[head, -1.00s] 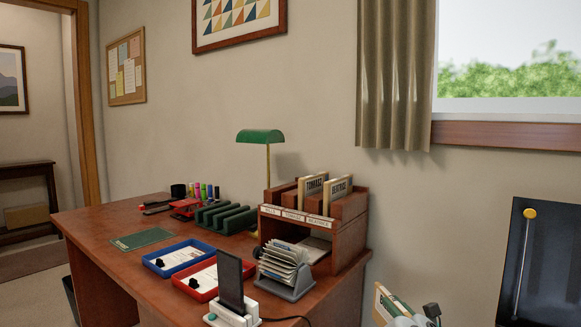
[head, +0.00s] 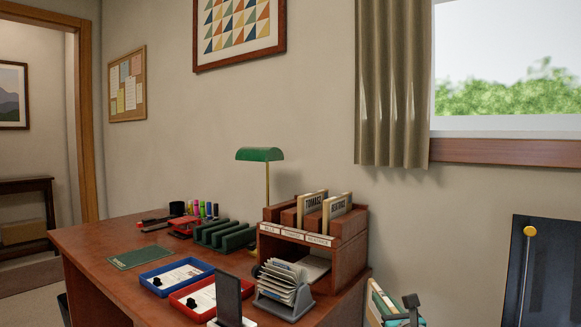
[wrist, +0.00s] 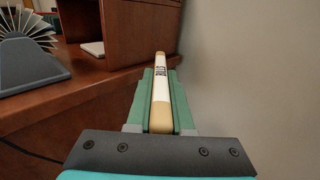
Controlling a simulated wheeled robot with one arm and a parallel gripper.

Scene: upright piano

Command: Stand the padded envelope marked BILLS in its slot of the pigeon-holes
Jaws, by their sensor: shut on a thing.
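My gripper (wrist: 160,108) is shut on the padded envelope (wrist: 162,78), which stands on edge between the green fingers in the wrist view. Its spine is cream and tan with dark lettering, too small to read surely. The envelope also shows in the head view (head: 377,298), low at the right, beside the desk's right end. The wooden pigeon-holes (head: 352,250) stand at the desk's right end. Their slot labels run along the front, the left one seeming to read BILLS. The left slot looks empty. Envelopes marked TOMASZ (head: 313,206) and a less legible name (head: 338,208) stand in the other slots.
A grey card file (head: 287,303) stands before the pigeon-holes. A red tray (head: 186,300), a blue tray (head: 160,283), a green rack (head: 225,236) and a green lamp (head: 260,154) are on the desk (head: 92,250). The wall right of the desk is close to my gripper.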

